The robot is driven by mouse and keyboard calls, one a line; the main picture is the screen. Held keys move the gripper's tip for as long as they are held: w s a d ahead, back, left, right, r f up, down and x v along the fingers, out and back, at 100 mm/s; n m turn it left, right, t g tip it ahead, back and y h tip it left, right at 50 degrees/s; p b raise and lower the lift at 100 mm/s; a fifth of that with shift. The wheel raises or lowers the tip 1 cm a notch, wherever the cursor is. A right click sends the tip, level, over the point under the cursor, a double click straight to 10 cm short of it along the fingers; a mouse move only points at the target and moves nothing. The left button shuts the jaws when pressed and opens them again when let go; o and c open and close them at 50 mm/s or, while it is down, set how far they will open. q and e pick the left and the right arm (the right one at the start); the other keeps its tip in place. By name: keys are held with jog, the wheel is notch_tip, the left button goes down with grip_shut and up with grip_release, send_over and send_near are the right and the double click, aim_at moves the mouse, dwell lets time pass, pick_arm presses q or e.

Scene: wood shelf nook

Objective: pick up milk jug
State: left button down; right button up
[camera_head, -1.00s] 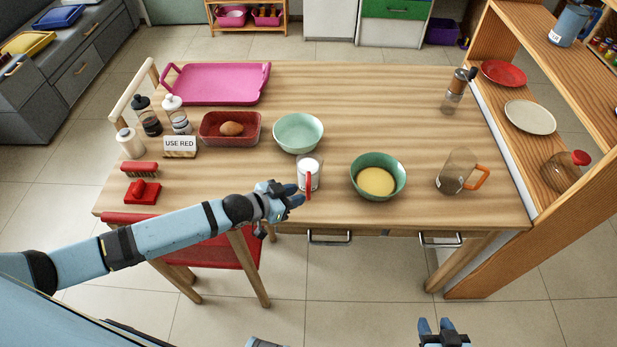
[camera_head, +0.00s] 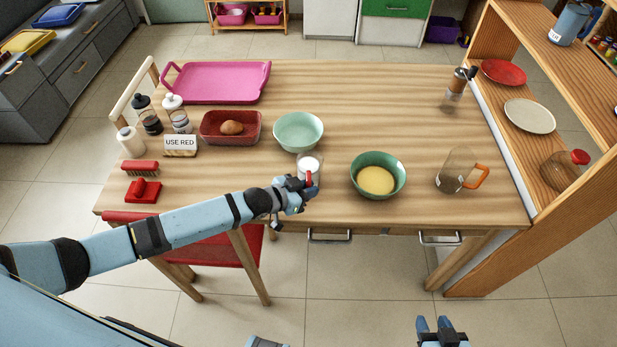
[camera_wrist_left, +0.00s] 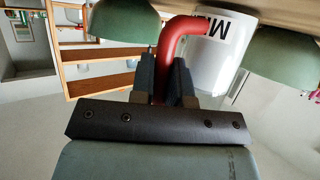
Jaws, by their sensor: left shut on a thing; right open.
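The milk jug (camera_head: 309,163) is a small white jug with a red handle, standing at the front edge of the table. In the left wrist view the jug (camera_wrist_left: 215,60) shows part of a black-lettered label, and its red handle (camera_wrist_left: 184,30) runs between my fingers. My left gripper (camera_head: 309,184) is shut on this handle; it also shows in the left wrist view (camera_wrist_left: 172,80). The gripper hides part of the jug in the head view. My right gripper (camera_head: 441,326) is open and empty at the bottom, away from the table.
A pale green bowl (camera_head: 298,132) stands just behind the jug. A green bowl with yellow contents (camera_head: 376,160) is to its right, and a glass jug with orange handle (camera_head: 456,170) farther right. A red tray with a brown item (camera_head: 212,137) and a "USE RED" sign (camera_head: 180,145) are left.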

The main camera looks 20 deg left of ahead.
pick_arm(q)
jog(key=shift+r, duration=0.2)
notch_tip(320, 180, up, 20)
jog(key=shift+f, duration=0.25)
dwell(1.3)
